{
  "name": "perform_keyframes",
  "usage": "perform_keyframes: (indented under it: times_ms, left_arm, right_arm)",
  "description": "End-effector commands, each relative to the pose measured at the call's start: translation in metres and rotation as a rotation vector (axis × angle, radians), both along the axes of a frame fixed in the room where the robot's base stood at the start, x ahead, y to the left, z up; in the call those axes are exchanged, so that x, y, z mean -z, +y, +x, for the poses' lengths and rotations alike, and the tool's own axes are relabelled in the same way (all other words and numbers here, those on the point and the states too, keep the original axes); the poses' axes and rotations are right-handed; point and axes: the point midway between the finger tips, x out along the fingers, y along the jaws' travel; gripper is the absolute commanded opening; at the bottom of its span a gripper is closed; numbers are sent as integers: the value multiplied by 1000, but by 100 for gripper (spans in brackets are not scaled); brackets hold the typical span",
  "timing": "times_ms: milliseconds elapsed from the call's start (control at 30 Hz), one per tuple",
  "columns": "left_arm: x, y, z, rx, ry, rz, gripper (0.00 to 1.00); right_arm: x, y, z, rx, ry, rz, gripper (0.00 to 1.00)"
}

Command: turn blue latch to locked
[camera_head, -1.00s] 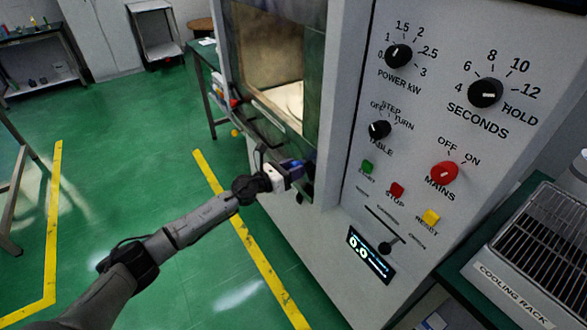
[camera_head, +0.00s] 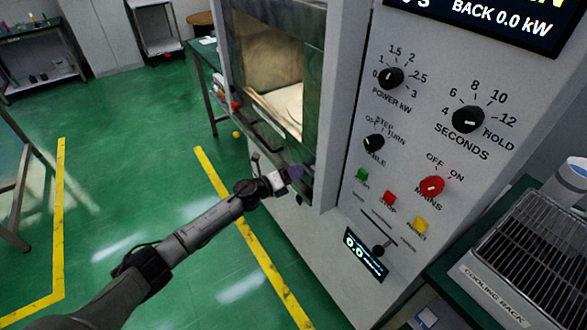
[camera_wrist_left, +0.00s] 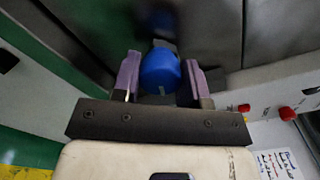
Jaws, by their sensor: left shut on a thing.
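The blue latch (camera_wrist_left: 160,70) shows in the left wrist view as a rounded blue knob between the two purple fingers of my left gripper (camera_wrist_left: 162,78). The fingers are shut on it from both sides. In the head view the left gripper (camera_head: 285,180) is at the lower edge of the microwave generator's front, below the chamber opening. The latch is small and mostly hidden there by the gripper. I cannot read any locked marking. My right gripper is not in view.
The grey control panel (camera_head: 420,95) with knobs and buttons stands right of the gripper. The chamber window (camera_head: 275,65) is above it. A cooling rack (camera_head: 530,255) is at the lower right. Green floor with yellow lines (camera_head: 240,225) lies open to the left.

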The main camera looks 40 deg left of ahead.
Motion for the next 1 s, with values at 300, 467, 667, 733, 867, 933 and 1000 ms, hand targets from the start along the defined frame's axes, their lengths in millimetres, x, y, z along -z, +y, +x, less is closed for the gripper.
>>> perform_keyframes:
  times_ms: [300, 467, 667, 733, 867, 933, 1000]
  left_arm:
    - [-4, 0, 0, -1, 92, -287, 16]
    - [-4, -1, 0, 0, 134, -421, 16]
    - [-3, 0, 0, 0, 179, -562, 16]
    - [-3, 0, 0, -1, 192, -602, 16]
    - [-3, 0, 0, 0, 211, -663, 16]
    - [-2, 0, 0, 0, 220, -691, 16]
    - [-2, 0, 0, 0, 226, -711, 16]
  right_arm:
    - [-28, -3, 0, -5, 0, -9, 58]
    - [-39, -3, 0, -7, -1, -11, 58]
    - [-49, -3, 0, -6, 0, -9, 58]
    - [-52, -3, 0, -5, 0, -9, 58]
    - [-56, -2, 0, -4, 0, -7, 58]
    - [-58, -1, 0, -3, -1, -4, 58]
    - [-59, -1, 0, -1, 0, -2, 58]
